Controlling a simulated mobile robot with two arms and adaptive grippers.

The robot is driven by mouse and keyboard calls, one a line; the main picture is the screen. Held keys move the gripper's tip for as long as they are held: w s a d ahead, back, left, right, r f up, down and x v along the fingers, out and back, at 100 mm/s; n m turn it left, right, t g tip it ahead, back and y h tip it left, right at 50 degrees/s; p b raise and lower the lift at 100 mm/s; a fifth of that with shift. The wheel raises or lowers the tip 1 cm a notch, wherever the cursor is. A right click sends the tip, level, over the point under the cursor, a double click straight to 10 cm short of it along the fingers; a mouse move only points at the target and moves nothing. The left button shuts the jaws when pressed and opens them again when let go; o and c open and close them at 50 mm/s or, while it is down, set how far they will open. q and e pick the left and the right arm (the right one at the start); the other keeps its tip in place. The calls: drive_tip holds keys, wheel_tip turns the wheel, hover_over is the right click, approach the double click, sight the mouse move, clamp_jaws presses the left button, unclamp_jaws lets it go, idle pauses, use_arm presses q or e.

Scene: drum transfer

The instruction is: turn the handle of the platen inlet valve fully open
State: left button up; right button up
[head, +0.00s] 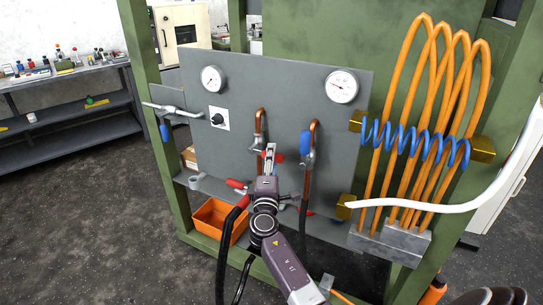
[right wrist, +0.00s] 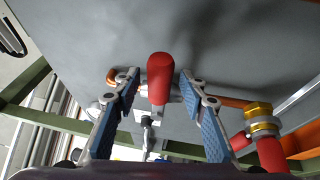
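My right gripper (head: 269,150) is in front of the grey panel, by the left copper pipe. In the right wrist view its two blue-padded fingers (right wrist: 158,82) are spread apart. A red valve handle (right wrist: 160,78) stands between the fingertips, with a visible gap to each finger. In the head view part of this red handle (head: 278,157) shows beside the fingers; the rest is hidden by the gripper. No label is readable, so I cannot tell whether this is the platen inlet valve. My left gripper is not in view.
Another red handle (head: 236,184) is low on the left, and a blue handle (head: 306,141) is on the right copper pipe. A brass fitting (right wrist: 262,120) is close to the right finger.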

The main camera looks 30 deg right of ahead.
drive_tip(key=shift+w+d, duration=0.2)
drive_tip(key=shift+w, duration=0.1)
drive_tip(key=shift+r, duration=0.1)
clamp_jaws()
